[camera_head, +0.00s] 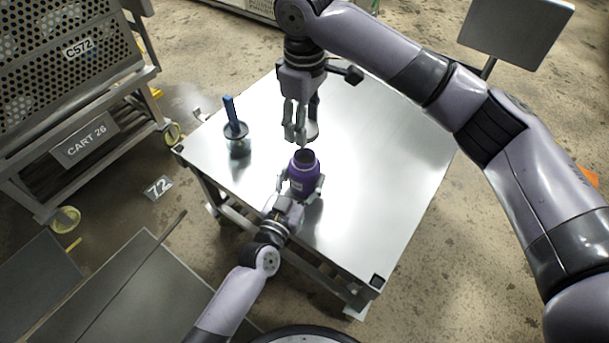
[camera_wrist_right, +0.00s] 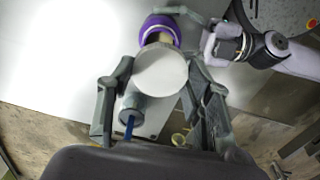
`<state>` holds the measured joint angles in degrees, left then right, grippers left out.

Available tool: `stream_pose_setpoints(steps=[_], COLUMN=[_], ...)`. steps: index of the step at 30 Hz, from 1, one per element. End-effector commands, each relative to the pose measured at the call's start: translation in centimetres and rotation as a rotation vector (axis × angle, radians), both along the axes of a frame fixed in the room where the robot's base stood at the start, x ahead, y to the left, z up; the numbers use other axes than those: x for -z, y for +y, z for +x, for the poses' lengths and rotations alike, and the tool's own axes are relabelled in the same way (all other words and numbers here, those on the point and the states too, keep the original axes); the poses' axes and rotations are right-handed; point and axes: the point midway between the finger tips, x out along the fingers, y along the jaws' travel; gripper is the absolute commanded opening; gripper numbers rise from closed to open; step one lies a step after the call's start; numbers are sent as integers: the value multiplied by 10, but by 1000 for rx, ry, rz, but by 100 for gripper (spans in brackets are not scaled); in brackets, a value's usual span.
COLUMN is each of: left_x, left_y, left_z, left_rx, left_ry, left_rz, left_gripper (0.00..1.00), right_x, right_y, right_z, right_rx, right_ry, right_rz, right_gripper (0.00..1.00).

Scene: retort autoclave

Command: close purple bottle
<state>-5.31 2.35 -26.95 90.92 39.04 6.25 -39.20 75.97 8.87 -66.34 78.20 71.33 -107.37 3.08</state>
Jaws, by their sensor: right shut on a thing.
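The purple bottle (camera_head: 303,180) stands upright on the metal table, and its dark open mouth faces up. My left gripper (camera_head: 301,187) has a finger on either side of the bottle's body and looks shut on it. The bottle also shows in the right wrist view (camera_wrist_right: 158,24), partly hidden. My right gripper (camera_head: 298,136) points down just above and behind the bottle's mouth. It is shut on a round pale grey lid (camera_wrist_right: 160,72), which shows between its fingers in the wrist view. The lid is apart from the bottle in the head view.
The table's right side is bare. A perforated cart (camera_head: 70,60) stands at the left, and a grey panel (camera_head: 515,30) is at the upper right.

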Motion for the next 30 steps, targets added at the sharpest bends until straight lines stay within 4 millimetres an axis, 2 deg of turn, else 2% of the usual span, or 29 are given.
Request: stream_pose_setpoints(steps=[2, 14, 19, 27, 30], left_x=[0, 0, 0, 0, 0], left_y=[0, 0, 0, 0, 0], left_z=[0, 0, 0, 0, 0], left_rx=[0, 0, 0, 0, 0], left_ry=[0, 0, 1, 0, 1], left_rz=[0, 0, 0, 0, 0], left_gripper=[36, 10, 9, 9, 9], right_x=[0, 0, 7, 45, 50], right_y=[0, 0, 0, 0, 0], right_z=[0, 0, 0, -1, 0], right_rx=[0, 0, 0, 1, 0], right_ry=[0, 0, 2, 6, 3], right_rz=[0, 0, 0, 0, 1], right_gripper=[35, 35, 35, 35, 35])
